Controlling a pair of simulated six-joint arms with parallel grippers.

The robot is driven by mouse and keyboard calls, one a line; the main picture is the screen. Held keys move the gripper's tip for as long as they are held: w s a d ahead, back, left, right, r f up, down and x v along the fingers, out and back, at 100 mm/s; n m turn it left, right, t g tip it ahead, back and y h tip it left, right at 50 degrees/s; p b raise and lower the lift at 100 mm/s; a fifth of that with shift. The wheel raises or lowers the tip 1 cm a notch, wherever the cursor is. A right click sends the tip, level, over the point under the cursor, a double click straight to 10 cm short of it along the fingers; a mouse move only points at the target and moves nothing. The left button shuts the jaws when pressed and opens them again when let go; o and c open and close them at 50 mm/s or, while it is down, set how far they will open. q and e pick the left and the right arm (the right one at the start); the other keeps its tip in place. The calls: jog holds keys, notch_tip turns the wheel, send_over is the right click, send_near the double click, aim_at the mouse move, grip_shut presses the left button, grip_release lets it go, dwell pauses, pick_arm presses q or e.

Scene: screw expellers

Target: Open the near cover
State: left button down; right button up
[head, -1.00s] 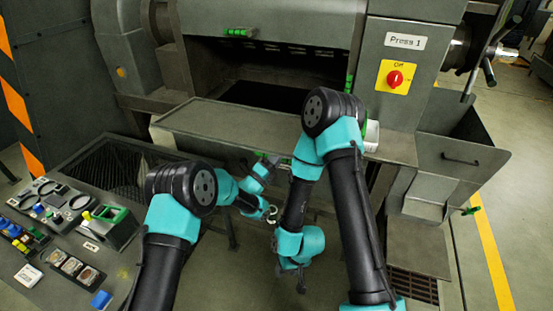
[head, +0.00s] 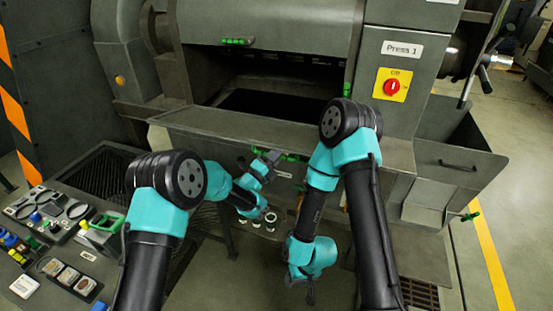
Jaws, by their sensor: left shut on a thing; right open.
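The near cover (head: 225,122) is a grey metal panel below the dark opening of the press. It has a green handle (head: 291,156) along its front edge. My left gripper (head: 275,157) is shut at the left part of this handle; its fingers and the exact grip are small and partly hidden. My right gripper (head: 311,292) is open and empty, pointing down in front of the machine, well below the cover. My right arm hides part of the cover's right side.
Another green handle (head: 238,41) sits on the upper cover (head: 270,22). A yellow plate with a red switch (head: 392,86) is right of the opening. A control desk (head: 60,245) stands at the left, a grey bin (head: 455,160) at the right.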

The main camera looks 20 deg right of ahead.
pick_arm(q)
jog(key=c, duration=1.1)
grip_release()
jog(key=shift+a, duration=0.1)
jog(key=v, duration=1.7)
jog(key=shift+f, duration=0.15)
jog(key=shift+s+a, duration=0.1)
